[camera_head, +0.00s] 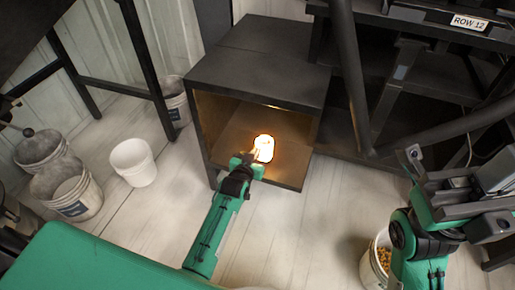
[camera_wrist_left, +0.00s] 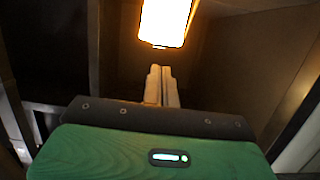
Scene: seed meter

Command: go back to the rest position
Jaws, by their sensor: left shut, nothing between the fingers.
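My left gripper (camera_head: 254,156) reaches into the open front of a dark box cabinet (camera_head: 262,75). In the left wrist view its two pale fingers (camera_wrist_left: 162,88) are together with nothing between them. A glowing white lamp (camera_head: 264,148) is just beyond the fingertips in the head view. It also shows bright at the top of the left wrist view (camera_wrist_left: 165,22); I cannot tell whether the fingers touch it. My right gripper (camera_head: 418,165) is at the right side, in front of dark framework; its finger gap is not clear.
The cabinet's side walls and floor lie close around the left gripper. A white bucket (camera_head: 134,162) and other buckets (camera_head: 78,195) stand at left. A bucket of yellowish grains (camera_head: 381,262) stands beside my right arm. A dark machine frame (camera_head: 357,80) marked ROW 12 fills the upper right.

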